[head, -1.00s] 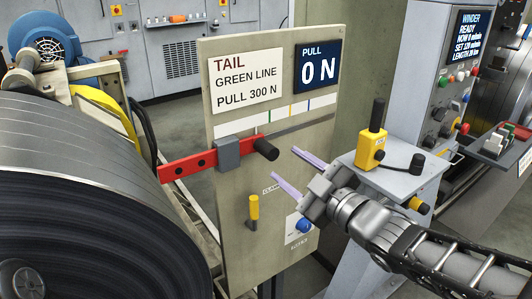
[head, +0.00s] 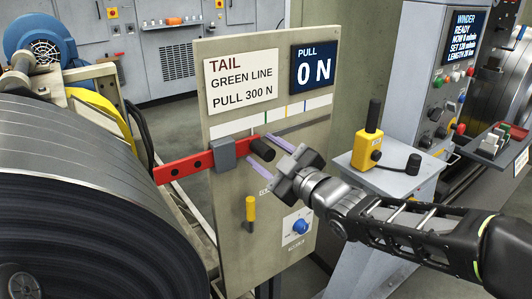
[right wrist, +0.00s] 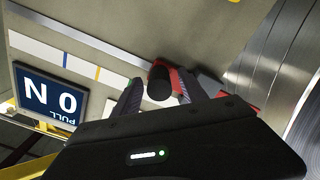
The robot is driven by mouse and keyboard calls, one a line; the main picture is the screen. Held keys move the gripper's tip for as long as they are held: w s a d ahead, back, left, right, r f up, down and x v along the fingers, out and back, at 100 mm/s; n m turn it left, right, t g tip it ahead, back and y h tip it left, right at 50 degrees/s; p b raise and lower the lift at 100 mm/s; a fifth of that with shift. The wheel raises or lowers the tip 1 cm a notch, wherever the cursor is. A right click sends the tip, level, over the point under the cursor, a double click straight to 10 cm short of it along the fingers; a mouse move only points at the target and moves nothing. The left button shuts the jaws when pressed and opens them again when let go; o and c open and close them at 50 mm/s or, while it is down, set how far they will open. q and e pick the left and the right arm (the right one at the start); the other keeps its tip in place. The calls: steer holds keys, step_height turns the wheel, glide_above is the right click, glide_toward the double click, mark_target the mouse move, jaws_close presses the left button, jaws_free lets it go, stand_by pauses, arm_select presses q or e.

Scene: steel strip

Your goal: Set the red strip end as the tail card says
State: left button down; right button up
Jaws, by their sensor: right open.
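The red strip end (head: 183,168) runs from the roll at left to a grey clamp block (head: 223,154) on the beige board. Its black knob (head: 262,149) sticks out right of the block and shows in the right wrist view (right wrist: 160,82). The tail card (head: 242,78) reads "TAIL GREEN LINE PULL 300 N". The pull display (head: 316,68) reads 0 N. A white scale (head: 245,123) above carries green, yellow and blue lines. My right gripper (head: 267,159) is open, its fingers (right wrist: 160,95) on both sides of the knob; contact cannot be told. My left gripper is out of view.
A yellow lever (head: 250,208) and a blue knob (head: 300,226) sit lower on the board. A yellow tool with a black handle (head: 369,148) stands on a grey ledge at right. The winder panel (head: 440,100) is behind it. The large steel roll (head: 90,190) fills the left.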

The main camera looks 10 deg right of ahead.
steer(key=shift+c, duration=0.3)
jaws_close()
stand_by(0.3)
stand_by(0.8)
